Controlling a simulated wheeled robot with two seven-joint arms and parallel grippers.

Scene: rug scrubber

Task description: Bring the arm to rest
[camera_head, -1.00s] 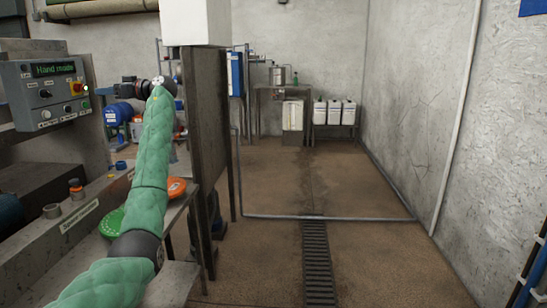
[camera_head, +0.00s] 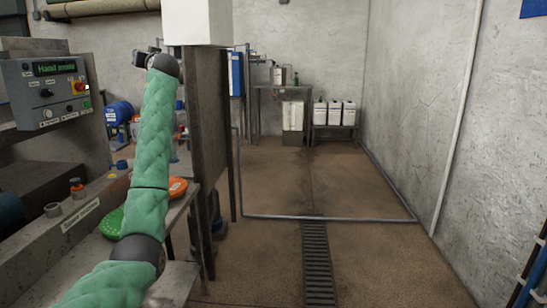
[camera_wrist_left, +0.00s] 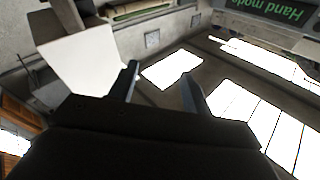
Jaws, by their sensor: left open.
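My left arm (camera_head: 152,160), in a padded green sleeve, rises from the bottom left of the head view, its wrist raised high beside the white box (camera_head: 195,22). My right arm is not in view.
A control panel (camera_head: 50,92) reading "Hand mode" stands at the left. An orange disc (camera_head: 177,188) and a green disc (camera_head: 111,224) lie close by the arm. A dark post (camera_head: 209,130) stands right of it. The floor with a drain grate (camera_head: 316,265) is clear.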

